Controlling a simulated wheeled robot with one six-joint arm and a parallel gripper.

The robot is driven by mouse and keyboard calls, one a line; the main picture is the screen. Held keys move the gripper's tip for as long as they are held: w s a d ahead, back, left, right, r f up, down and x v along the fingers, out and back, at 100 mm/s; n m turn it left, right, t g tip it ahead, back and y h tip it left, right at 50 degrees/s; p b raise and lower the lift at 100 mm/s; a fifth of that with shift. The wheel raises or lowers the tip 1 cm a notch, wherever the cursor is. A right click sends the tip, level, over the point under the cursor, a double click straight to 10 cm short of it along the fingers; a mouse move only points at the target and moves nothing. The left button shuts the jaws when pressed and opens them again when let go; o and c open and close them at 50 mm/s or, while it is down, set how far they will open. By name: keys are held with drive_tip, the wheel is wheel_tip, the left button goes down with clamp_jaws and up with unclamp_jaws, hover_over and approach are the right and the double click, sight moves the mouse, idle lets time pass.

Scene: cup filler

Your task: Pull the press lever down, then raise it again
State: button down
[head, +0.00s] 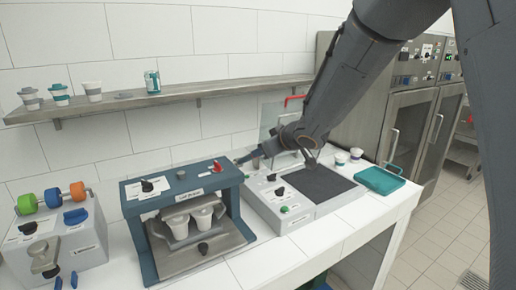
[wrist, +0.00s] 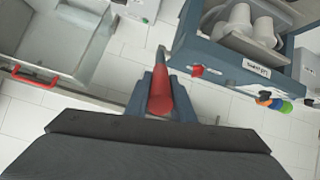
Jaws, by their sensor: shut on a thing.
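The press lever (wrist: 160,88), a grey rod with a red grip, is in the middle of the wrist view. My gripper (wrist: 160,104) has its blue-grey fingers on both sides of the red grip and is shut on it. In the head view my gripper (head: 262,154) is beside the right top edge of the blue press machine (head: 185,181). There the red grip is hidden by the gripper. Two pale cups (head: 189,222) stand side by side in the machine's holder; they also show in the wrist view (wrist: 250,22).
Right of the machine is a grey station (head: 283,208) with a dark plate and a raised red handle (head: 293,99). A dial unit (head: 60,240) stands at the left. A teal tray (head: 380,180) lies at the right. A shelf (head: 180,96) with cups runs above.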

drive_tip(key=shift+w+a+r, duration=0.1)
drive_tip(key=shift+w+r, duration=0.05)
drive_tip(key=shift+r, duration=0.2)
drive_tip(key=c, duration=1.5)
unclamp_jaws()
drive_tip(key=shift+c, duration=0.2)
drive_tip(key=shift+f, duration=0.15)
drive_tip(key=shift+s+d+r, duration=0.25)
drive_tip(key=shift+s, duration=0.1)
drive_tip(key=v, duration=0.7)
